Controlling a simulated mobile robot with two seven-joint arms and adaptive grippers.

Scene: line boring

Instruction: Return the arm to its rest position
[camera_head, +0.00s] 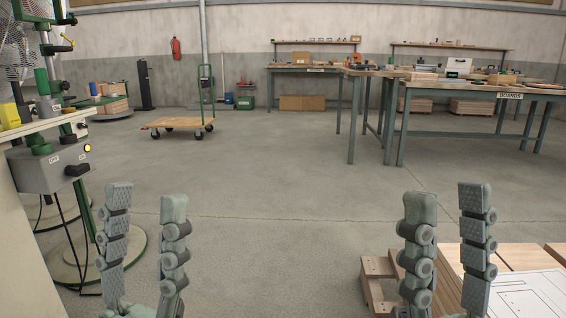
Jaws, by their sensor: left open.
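My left gripper (146,205) is at the lower left of the head view. Its two grey jointed fingers point up and stand apart, with nothing between them. My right gripper (448,205) is at the lower right, its two fingers also upright and apart. The gap between them is empty, and only the floor and part of a pallet show behind it. Both grippers are in front of my body, touching nothing that I can see. The arms behind the fingers are cut off by the bottom edge.
A machine with a grey control box (50,165) stands close at the left. A wooden pallet (376,268) with boards and a white panel (530,295) lies at the lower right. A flat trolley (178,123) and workbenches (480,90) stand further back. The middle floor is clear.

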